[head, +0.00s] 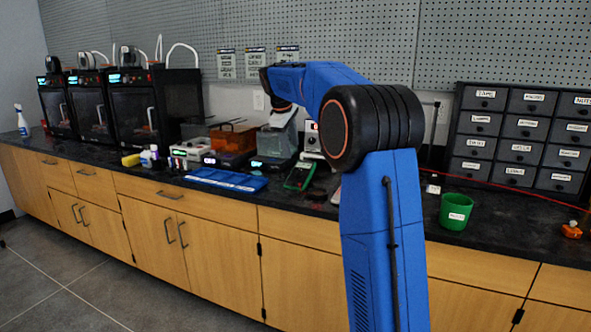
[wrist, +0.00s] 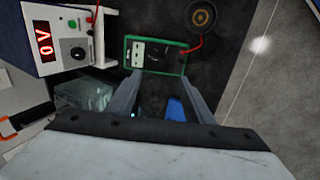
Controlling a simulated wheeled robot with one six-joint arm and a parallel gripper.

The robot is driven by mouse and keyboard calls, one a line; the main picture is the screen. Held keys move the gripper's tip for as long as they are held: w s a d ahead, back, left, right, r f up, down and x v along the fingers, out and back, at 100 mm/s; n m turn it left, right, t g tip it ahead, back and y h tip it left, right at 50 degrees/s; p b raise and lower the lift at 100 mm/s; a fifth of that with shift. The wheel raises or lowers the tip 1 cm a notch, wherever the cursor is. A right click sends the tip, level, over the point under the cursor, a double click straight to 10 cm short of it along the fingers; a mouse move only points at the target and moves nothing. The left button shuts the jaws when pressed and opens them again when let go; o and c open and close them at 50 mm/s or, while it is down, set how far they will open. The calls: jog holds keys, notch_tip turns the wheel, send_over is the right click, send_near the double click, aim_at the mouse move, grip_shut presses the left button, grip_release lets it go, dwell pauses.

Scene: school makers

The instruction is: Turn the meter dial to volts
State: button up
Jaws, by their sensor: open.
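The meter (head: 299,177) is a green-edged handheld unit with a dark face, lying on the dark counter near its front edge. It also shows in the wrist view (wrist: 155,54), at the top centre, with a red lead at its right end. Its dial is too small and dark to read its setting. My gripper (wrist: 160,78) is open, with its two grey fingers apart and nothing seen between them. The fingertips appear just below the meter in the wrist view; their height above it is unclear. In the head view my arm partly hides the area behind the meter.
A white supply with a red display (wrist: 60,45) stands beside the meter. A blue tray (head: 226,179) lies to the meter's left in the head view. A green cup (head: 455,211) and a drawer cabinet (head: 520,140) are on the right. Printers (head: 140,105) stand at left.

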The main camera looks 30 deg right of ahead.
aim_at(299, 173)
jog(key=x, duration=1.1)
jog(key=shift+d+f, duration=0.2)
jog(key=shift+f, duration=0.2)
jog(key=c, duration=1)
